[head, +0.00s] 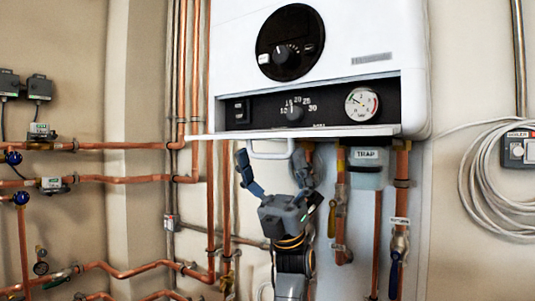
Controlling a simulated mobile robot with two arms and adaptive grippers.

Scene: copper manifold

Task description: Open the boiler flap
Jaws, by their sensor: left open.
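The white boiler (230,50) hangs on the wall at the top centre. Its flap (200,137) shows as a thin white panel, nearly edge-on, along the boiler's bottom edge. The flap is down, and the dark control panel (330,108) behind it is exposed. A pale handle loop (271,155) hangs under the flap. My left gripper (271,165) is just below the flap with its fingers spread wide, one to each side of the handle. I cannot tell whether a finger touches it. My right gripper is not in view.
Copper pipes (183,60) run up the wall left of the boiler. A trap unit (366,165) and valved pipes hang below it, right of my gripper. A coiled pale cable (480,185) hangs at the far right. Blue valves (14,158) sit at the far left.

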